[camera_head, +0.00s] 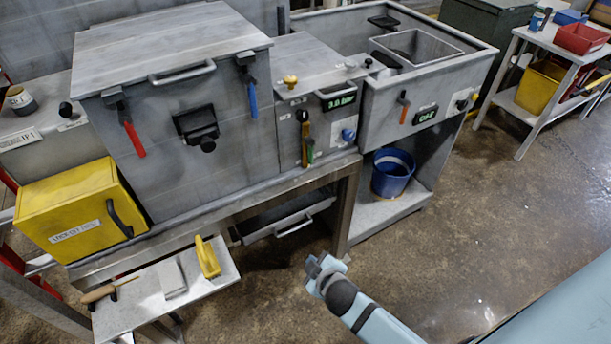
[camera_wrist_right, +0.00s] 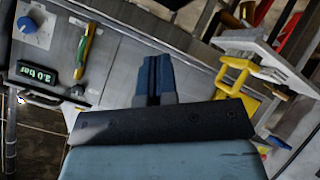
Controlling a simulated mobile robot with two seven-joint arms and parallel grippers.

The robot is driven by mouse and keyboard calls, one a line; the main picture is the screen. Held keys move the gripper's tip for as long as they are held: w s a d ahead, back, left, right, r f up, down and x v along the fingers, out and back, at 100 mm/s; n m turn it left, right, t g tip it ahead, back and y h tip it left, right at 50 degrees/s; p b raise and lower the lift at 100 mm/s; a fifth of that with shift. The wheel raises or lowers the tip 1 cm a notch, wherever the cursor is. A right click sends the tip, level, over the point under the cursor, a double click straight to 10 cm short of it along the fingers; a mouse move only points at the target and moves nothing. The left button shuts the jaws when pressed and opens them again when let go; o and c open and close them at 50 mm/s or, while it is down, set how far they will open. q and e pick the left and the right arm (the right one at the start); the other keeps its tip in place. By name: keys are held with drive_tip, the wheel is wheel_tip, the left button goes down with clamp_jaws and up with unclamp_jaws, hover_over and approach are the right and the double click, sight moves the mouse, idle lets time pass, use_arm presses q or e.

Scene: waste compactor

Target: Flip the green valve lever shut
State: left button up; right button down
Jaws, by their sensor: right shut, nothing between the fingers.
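The green valve lever (camera_head: 310,150) is on the front of the grey middle panel, below the bar display. It hangs roughly downward beside a yellow and dark upright strip. In the right wrist view the slim green lever (camera_wrist_right: 84,48) with yellowish ends shows at the upper left. My right gripper (camera_head: 318,264) is in front of and below the panel, over open floor, apart from the lever. In the right wrist view its dark fingers (camera_wrist_right: 154,78) are together and empty. My left gripper is out of view.
A bar display (camera_head: 338,101) and a blue knob (camera_head: 347,134) sit near the lever. Red (camera_head: 132,138) and blue (camera_head: 251,98) handles hang on the big lid box. A tray (camera_head: 145,305) with a yellow tool (camera_head: 207,258) juts out lower left. A blue bucket (camera_head: 391,173) stands right.

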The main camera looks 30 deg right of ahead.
drive_tip(key=w+d+f+n+t+h+b, duration=0.2)
drive_tip(key=w+h+b, duration=0.2)
drive_tip(key=w, duration=0.7)
use_arm(q)
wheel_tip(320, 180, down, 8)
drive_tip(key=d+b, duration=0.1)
drive_tip(key=b, duration=0.2)
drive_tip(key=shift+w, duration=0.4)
use_arm(e)
drive_tip(key=w+r+n+t+h, duration=0.2)
drive_tip(key=w+r+h, duration=0.2)
drive_tip(key=w+r, duration=0.2)
drive_tip(key=shift+w+d+r+h, duration=0.15)
drive_tip(key=shift+w+d+h, duration=0.15)
drive_tip(key=shift+w, duration=0.8)
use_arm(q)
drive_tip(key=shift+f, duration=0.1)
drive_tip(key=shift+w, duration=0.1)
